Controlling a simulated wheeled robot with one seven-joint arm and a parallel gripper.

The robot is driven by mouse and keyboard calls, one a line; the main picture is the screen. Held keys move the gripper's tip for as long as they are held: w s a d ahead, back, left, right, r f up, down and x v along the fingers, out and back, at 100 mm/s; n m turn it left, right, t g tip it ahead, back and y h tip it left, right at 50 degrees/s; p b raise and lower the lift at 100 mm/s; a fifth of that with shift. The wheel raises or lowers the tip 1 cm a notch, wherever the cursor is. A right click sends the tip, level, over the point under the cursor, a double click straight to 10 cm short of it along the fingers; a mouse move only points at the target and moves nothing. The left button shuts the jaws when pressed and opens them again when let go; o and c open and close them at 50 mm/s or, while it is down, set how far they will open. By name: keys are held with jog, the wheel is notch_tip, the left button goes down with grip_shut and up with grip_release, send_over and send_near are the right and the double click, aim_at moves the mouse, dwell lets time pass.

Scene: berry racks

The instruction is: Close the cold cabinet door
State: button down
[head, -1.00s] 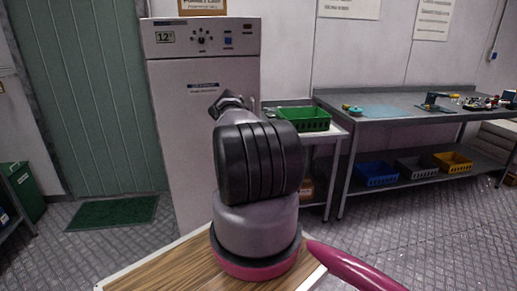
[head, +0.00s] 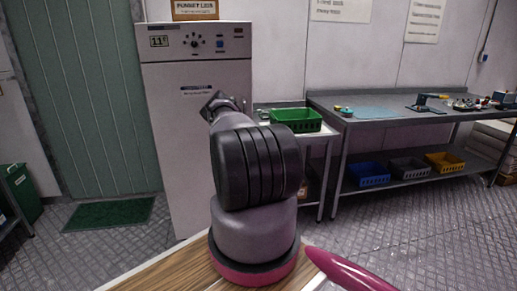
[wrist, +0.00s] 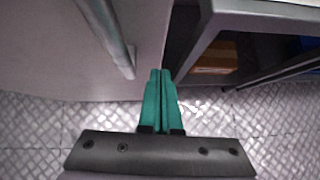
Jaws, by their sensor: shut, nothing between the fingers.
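The cold cabinet (head: 195,42) stands tall and pale grey against the back wall in the head view, with a control panel and a small display on top. Its door (head: 175,130) looks flush below the panel, with no gap that I can see; my arm hides much of its right side. In the wrist view, the pale door face (wrist: 50,50) fills the upper left, with a vertical bar handle (wrist: 112,40) on it. My gripper (wrist: 160,74) has its green fingers together and empty, just right of the handle near the door's edge.
A steel table frame (wrist: 245,15) stands close to the right of my gripper, with a cardboard box (wrist: 212,58) beneath it. A green crate (head: 296,120) sits on the side table. A long bench (head: 400,108) runs right. The floor (head: 400,210) ahead right is clear.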

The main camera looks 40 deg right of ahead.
jog(key=v, duration=0.9)
jog(key=shift+s, duration=0.35)
jog(key=shift+r, duration=0.15)
notch_tip(320, 180, up, 13)
jog(key=w+a+m+h, duration=0.1)
jog(key=w+m+h, duration=0.15)
jog(key=m, duration=0.35)
jog(key=s+a+r+m+y, duration=0.1)
jog(key=s+a+r+m, duration=0.2)
jog(key=a+r+m, duration=0.75)
jog(key=s+a+r+m+y, duration=0.15)
jog(key=a+r+m, duration=0.5)
jog(key=r, duration=0.75)
jog(key=s+a+r+m+y, duration=0.1)
jog(key=s+a+r, duration=0.25)
jog(key=a, duration=0.35)
jog(key=s+a+r+m, duration=0.2)
jog(key=s+a+r, duration=0.15)
jog(key=a, duration=0.35)
jog(key=s+a+r+m+y, duration=0.3)
jog(key=s+a+m+y, duration=0.3)
jog(key=s+a, duration=2)
jog(key=shift+s+a+r+m, duration=0.15)
jog(key=shift+a+r+m, duration=0.05)
jog(key=shift+m, duration=0.2)
